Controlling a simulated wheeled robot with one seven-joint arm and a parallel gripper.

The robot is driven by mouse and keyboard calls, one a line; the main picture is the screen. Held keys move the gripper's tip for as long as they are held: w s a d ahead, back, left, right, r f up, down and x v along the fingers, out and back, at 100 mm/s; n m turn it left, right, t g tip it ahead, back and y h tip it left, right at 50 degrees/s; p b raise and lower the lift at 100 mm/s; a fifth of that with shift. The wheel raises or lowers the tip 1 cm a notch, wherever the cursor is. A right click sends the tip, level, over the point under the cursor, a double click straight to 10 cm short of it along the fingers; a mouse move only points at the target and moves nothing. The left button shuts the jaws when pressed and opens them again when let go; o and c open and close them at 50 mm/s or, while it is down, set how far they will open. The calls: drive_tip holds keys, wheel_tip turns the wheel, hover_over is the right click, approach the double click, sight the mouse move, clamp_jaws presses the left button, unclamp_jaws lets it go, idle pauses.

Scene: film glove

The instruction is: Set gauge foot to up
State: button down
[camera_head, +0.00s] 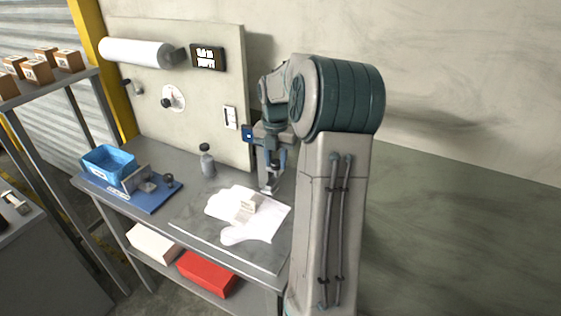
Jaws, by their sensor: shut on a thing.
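My gripper (271,172) is above the right part of the workbench, behind the white glove-shaped sheet (245,236). Its jaws are shut on a small grey thing (268,188), too small and partly hidden to name surely. I cannot tell whether it touches the bench. No part is clearly recognisable as the gauge foot. A grey metal fixture (137,180) with an upright plate stands on a blue base (152,202) at the bench's left. A small dark round knob-like part (169,180) is beside it.
A blue bin (108,161) and a grey bottle (207,162) stand on the bench. A small pale block (249,202) lies on the white sheet. The back panel (205,110) carries a white roll (135,52), a dark display (207,57) and a round dial (172,97).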

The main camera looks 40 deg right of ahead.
drive_tip(key=shift+r, duration=0.2)
drive_tip(key=c, duration=1.1)
unclamp_jaws()
drive_tip(key=shift+o, duration=0.2)
drive_tip(key=shift+r, duration=0.1)
wheel_tip(320, 180, up, 14)
drive_tip(key=b, duration=0.1)
drive_tip(key=shift+f, duration=0.2)
drive_tip(key=shift+a, duration=0.15)
